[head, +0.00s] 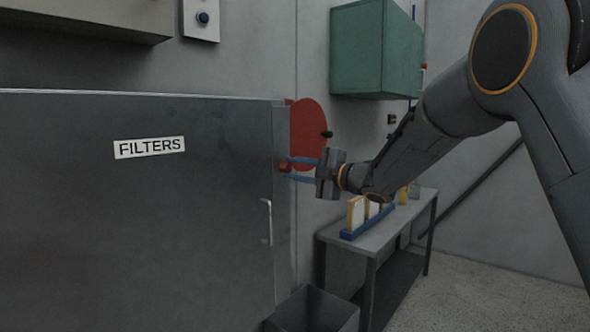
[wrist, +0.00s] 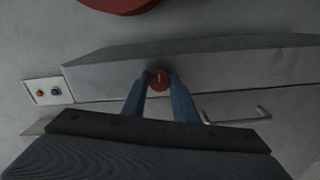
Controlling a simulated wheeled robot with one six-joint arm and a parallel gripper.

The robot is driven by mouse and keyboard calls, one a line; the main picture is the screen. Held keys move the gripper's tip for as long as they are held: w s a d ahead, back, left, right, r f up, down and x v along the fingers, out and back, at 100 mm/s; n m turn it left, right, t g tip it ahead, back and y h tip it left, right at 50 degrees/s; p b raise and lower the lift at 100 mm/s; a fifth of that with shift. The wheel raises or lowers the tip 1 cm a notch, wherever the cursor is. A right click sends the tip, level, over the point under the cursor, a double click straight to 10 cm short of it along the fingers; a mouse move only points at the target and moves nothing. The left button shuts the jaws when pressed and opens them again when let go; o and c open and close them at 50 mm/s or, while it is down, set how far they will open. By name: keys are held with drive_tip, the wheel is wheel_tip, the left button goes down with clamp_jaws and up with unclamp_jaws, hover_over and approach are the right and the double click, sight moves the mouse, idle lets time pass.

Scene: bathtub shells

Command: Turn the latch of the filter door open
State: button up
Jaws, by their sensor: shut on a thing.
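The filter door (head: 90,240) is a broad dark grey panel with a white FILTERS label (head: 149,148). The latch is a small red round knob (head: 284,168) near the panel's right edge, mostly hidden by my fingers in the head view. In the wrist view the red latch (wrist: 159,79) shows a short pale mark running about up and down. My gripper (head: 289,171) reaches in from the right, its blue fingers shut on the latch. In the wrist view my gripper (wrist: 160,86) has one finger on each side of it. Whether the door stands ajar I cannot tell.
A pale bar handle (head: 266,222) sits below the latch. A red disc (head: 310,134) is behind the door's edge. A bench (head: 375,238) with a blue tray stands right, a grey bin (head: 318,310) below. A green cabinet (head: 368,50) hangs above.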

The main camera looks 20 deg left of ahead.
drive_tip(key=o, duration=1.1)
drive_tip(key=shift+c, duration=0.2)
drive_tip(key=b+v, duration=0.2)
drive_tip(key=v, duration=0.5)
drive_tip(key=shift+s+d, duration=0.2)
drive_tip(key=shift+d, duration=0.15)
drive_tip(key=shift+w+d, duration=0.1)
